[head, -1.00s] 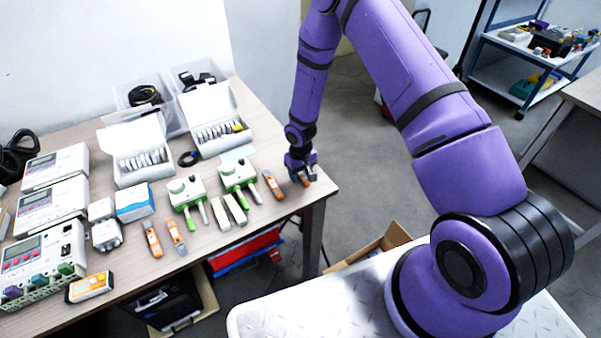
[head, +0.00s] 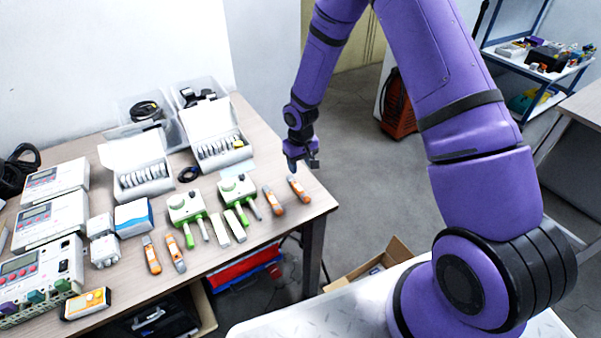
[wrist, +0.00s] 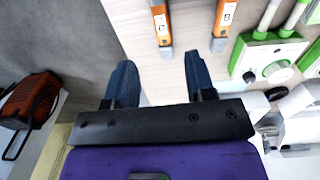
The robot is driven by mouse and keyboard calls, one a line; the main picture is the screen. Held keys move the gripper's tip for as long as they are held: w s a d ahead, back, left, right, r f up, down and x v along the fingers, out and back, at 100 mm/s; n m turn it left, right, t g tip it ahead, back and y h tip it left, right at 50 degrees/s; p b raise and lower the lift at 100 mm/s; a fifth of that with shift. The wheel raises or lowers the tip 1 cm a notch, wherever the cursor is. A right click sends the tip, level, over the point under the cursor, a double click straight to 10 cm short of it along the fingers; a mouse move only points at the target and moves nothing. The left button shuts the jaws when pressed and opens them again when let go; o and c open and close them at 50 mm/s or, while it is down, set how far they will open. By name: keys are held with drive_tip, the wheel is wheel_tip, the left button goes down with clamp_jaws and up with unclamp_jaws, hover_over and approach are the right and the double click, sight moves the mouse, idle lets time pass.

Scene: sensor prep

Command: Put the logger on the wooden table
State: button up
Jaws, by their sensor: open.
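An orange-and-grey slim handheld device (head: 299,189), which I take to be the logger, lies flat near the right end of the wooden table (head: 262,241). It also shows in the wrist view (wrist: 161,24), just beyond the fingertips. A matching device (head: 273,201) lies to its left; in the wrist view it is the right-hand one (wrist: 225,14). My gripper (head: 303,168) hangs above and behind the first device, apart from it. In the wrist view my gripper (wrist: 160,75) has its fingers spread with nothing between them.
Two more orange-grey devices (head: 152,255) lie farther left. Green-and-white units (head: 187,207), white boxes with round items (head: 145,180) and metered instruments (head: 45,219) crowd the table. Its right edge is close to the first device. Another table (head: 583,92) and a shelf cart stand at right.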

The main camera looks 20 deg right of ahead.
drive_tip(key=s+d+r+m+t+h, duration=0.15)
drive_tip(key=s+r, duration=0.25)
drive_tip(key=r, duration=1.1)
drive_tip(key=s+d+r+n+t+y, duration=0.1)
drive_tip(key=s+d+r, duration=0.25)
drive_tip(key=r, duration=1.15)
drive_tip(key=s+r+m+t, duration=0.1)
drive_tip(key=s+r, duration=0.5)
drive_tip(key=s, duration=0.6)
drive_tip(key=s+d+r+t, duration=0.1)
drive_tip(key=s+r, duration=0.6)
drive_tip(key=s, duration=0.6)
drive_tip(key=shift+d+r+m+t, duration=0.15)
drive_tip(key=shift+d+m+t, duration=0.15)
drive_tip(key=shift+m+t, duration=0.05)
